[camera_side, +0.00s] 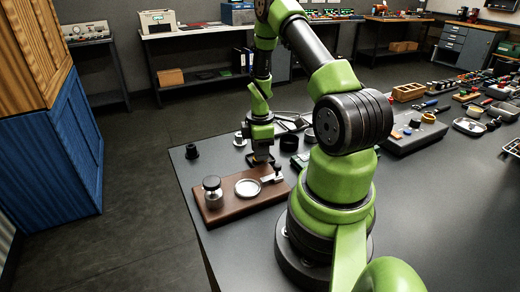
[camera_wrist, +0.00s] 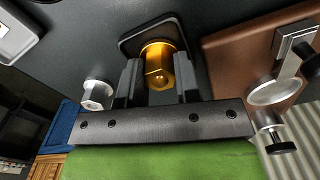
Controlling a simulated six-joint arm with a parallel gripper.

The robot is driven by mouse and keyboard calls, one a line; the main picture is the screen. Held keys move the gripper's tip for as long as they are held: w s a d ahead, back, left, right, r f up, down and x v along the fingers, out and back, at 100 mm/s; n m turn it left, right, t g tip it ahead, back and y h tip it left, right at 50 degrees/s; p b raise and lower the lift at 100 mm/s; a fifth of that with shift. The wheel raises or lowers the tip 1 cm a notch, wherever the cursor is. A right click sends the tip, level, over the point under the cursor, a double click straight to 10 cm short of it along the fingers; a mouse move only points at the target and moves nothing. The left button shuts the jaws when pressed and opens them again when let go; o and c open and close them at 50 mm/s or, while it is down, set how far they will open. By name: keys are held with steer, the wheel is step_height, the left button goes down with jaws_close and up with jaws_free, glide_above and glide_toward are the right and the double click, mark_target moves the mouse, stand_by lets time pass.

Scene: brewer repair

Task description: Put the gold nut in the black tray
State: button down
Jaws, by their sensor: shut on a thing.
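In the wrist view, the gold nut (camera_wrist: 158,62) is between the two fingers of my gripper (camera_wrist: 160,78), which is shut on it. The black tray (camera_wrist: 128,46), a dark square with a raised rim, lies behind the nut in that view, partly hidden by the nut and fingers. I cannot tell the height of the nut over the tray. In the side view, my gripper (camera_side: 262,160) points down just behind the brown board. The nut cannot be made out there.
The brown board (camera_side: 215,214) carries a silver knob (camera_side: 212,190), a round pale dish (camera_side: 247,188) and a small metal clamp (camera_side: 273,175). A silver nut (camera_wrist: 97,95) stands left of my fingers.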

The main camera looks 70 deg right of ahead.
steer(key=shift+f, duration=0.2)
steer(key=c, duration=1.1)
jaws_free()
steer(key=shift+r, duration=0.1)
